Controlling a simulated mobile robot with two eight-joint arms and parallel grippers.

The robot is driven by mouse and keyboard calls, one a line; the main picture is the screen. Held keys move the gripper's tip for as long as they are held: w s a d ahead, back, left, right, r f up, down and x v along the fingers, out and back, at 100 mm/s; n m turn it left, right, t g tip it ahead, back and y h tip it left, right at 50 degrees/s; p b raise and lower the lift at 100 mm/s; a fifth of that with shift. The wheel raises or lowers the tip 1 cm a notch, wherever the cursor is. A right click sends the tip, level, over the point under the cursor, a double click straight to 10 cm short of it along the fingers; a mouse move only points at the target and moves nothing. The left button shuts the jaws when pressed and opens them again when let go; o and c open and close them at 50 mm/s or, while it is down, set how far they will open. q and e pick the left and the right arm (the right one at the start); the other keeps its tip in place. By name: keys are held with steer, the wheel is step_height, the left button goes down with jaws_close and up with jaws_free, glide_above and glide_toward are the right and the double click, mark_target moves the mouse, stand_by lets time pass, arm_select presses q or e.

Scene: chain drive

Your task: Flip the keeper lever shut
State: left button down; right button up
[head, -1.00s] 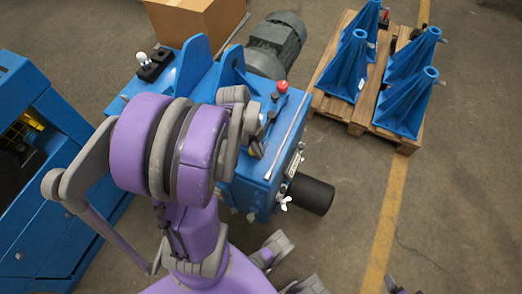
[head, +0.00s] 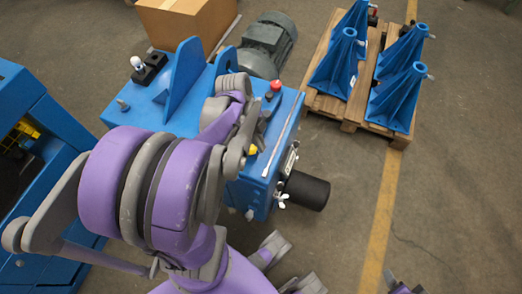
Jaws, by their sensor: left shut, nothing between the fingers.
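A blue machine housing (head: 150,112) stands in the middle of the head view. A short lever with a red knob (head: 276,86) stands upright on its top. A white-knobbed piece (head: 137,63) sits on a black block at the housing's far left. I cannot tell for certain which is the keeper lever. My left arm reaches across the housing, and its gripper (head: 262,122) is shut and empty just below the red knob. Whether it touches the lever is unclear. The arm hides much of the housing's near side. Part of what looks like my right gripper (head: 402,286) shows at the bottom edge.
A grey motor (head: 268,45) and a cardboard box (head: 185,22) stand behind the housing. A black cylinder (head: 305,190) juts from its right side. A pallet (head: 348,112) with blue brackets stands at upper right. The floor (head: 450,190) at right is clear.

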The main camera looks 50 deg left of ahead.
arm_select(q)
steer(key=shift+p+v, duration=0.3)
steer(key=shift+v, duration=1.5)
steer(key=shift+d, duration=0.15)
steer(key=w+d+r+n+t+y+p, duration=0.1)
steer(key=d+r+n+t+p, duration=0.1)
steer(key=d+n, duration=0.4)
steer(key=w+d+r+n+t+y+p, duration=0.1)
steer(key=d+r+n+t+y+p, duration=0.1)
steer(key=d+r+n+p, duration=0.2)
steer(key=d+r+n, duration=0.3)
steer(key=d, duration=0.3)
steer(key=shift+d+p, duration=0.2)
steer(key=shift+p, duration=0.1)
